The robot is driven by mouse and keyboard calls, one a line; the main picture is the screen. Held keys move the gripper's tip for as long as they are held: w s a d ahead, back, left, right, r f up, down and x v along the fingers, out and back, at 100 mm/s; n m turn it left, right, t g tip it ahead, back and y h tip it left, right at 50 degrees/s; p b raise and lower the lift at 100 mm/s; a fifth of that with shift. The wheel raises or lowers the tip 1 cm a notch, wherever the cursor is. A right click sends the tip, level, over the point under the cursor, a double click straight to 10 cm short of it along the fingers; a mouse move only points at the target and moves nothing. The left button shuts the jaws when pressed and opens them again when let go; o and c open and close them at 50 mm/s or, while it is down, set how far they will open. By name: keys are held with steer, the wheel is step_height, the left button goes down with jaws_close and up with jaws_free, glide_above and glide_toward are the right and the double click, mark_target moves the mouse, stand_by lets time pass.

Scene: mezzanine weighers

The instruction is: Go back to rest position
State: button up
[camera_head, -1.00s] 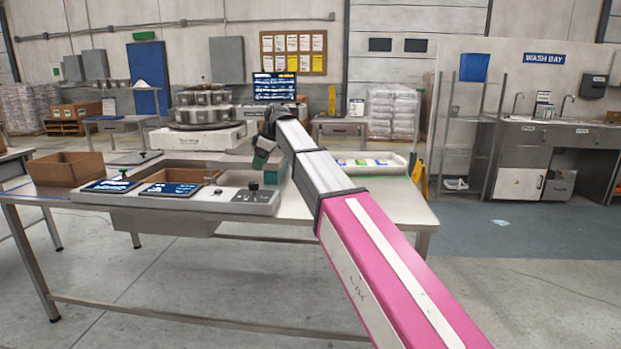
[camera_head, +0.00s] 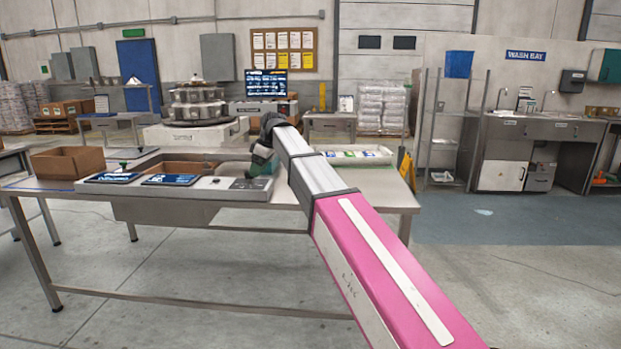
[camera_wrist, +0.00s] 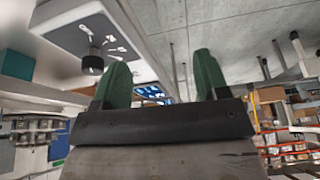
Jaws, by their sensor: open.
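My gripper (camera_wrist: 160,82) is open in the wrist view, with two green fingers apart and nothing between them. In the head view my gripper (camera_head: 262,160) is small and dark at the end of my pink and grey arm, over the right part of the steel table (camera_head: 385,197). My forearm hides part of the table. In the wrist view a control panel with a black knob (camera_wrist: 92,62) shows left of the fingers.
On the table are a cardboard box (camera_head: 68,163), a control panel with blue screens (camera_head: 168,180) and a white tray (camera_head: 355,156). A round multi-head weigher (camera_head: 199,105) stands behind. A steel sink counter (camera_head: 545,128) is at right. The floor (camera_head: 510,275) at front right is clear.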

steer(key=s+d+f+m+h, duration=0.1)
steer(key=s+d+f+m, duration=0.35)
steer(key=d+f, duration=0.5)
steer(key=s+d+f+m+h, duration=0.1)
steer(key=s+d+f+m, duration=0.3)
steer(key=d+f, duration=0.6)
steer(key=s+d+f+m+h, duration=0.1)
steer(key=s+d+f+m, duration=0.3)
steer(key=d+f, duration=0.65)
steer(key=s+d+f+m+h, duration=0.1)
steer(key=s+d+f+m, duration=0.2)
steer(key=s+d+f, duration=0.4)
steer(key=s+f, duration=0.2)
steer(key=s, duration=0.3)
steer(key=shift+d+f+m, duration=0.2)
steer(key=shift+f+m, duration=0.1)
steer(key=shift+m, duration=0.05)
